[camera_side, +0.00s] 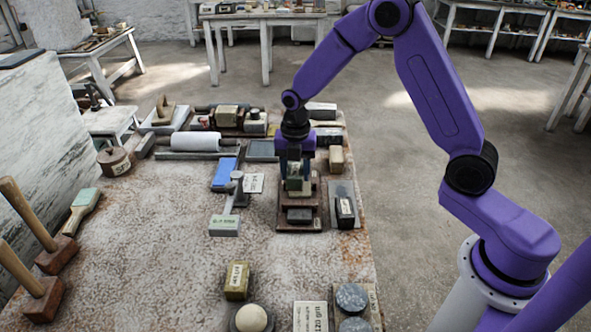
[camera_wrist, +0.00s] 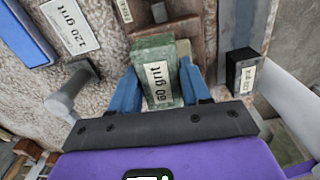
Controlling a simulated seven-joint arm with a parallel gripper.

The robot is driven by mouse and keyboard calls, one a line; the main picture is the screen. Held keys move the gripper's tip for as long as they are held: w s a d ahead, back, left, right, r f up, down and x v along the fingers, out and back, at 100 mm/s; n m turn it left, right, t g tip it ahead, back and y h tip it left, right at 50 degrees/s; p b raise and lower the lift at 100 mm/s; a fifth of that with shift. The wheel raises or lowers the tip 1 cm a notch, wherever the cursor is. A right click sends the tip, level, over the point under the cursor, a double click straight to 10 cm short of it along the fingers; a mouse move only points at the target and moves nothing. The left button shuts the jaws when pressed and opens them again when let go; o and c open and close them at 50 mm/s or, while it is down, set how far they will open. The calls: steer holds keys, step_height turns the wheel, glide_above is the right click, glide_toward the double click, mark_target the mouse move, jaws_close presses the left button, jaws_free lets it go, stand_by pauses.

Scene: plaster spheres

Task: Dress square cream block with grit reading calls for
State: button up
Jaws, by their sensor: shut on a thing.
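My gripper (camera_side: 297,180) is over the brown wooden stand (camera_side: 283,222) near the table's right side. In the wrist view my gripper (camera_wrist: 160,88) has its blue fingers shut on a green block (camera_wrist: 153,60) labelled "60 grit". The green block also shows in the side view (camera_side: 296,185). A cream piece (camera_wrist: 184,50) shows partly behind its right edge; whether it is the square cream block, and whether the two touch, I cannot tell. A white card (camera_wrist: 70,25) beside the blue block reads "120 grit"; the same card shows in the side view (camera_side: 253,183).
A dark labelled block (camera_side: 345,208) stands right of the stand. A blue block (camera_side: 226,173) and a grey T-shaped tool (camera_side: 236,190) lie left. A yellowish block (camera_side: 237,280), a pale ball (camera_side: 251,318) and a "120 grit" card (camera_side: 311,317) are in front.

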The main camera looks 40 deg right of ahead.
steer(key=shift+f, duration=0.55)
steer(key=shift+w+d, duration=0.1)
steer(key=shift+w+d+r, duration=0.1)
steer(key=shift+w+d, duration=0.2)
steer(key=shift+d, duration=0.05)
steer(key=shift+w+d, duration=0.3)
steer(key=shift+d, duration=0.1)
steer(key=shift+s+a, duration=1.5)
steer(key=shift+a, duration=0.2)
steer(key=shift+w+d, duration=1.5)
steer(key=shift+d, duration=0.2)
steer(key=shift+s+a, duration=1.45)
steer(key=shift+a, duration=0.25)
steer(key=shift+d, duration=0.1)
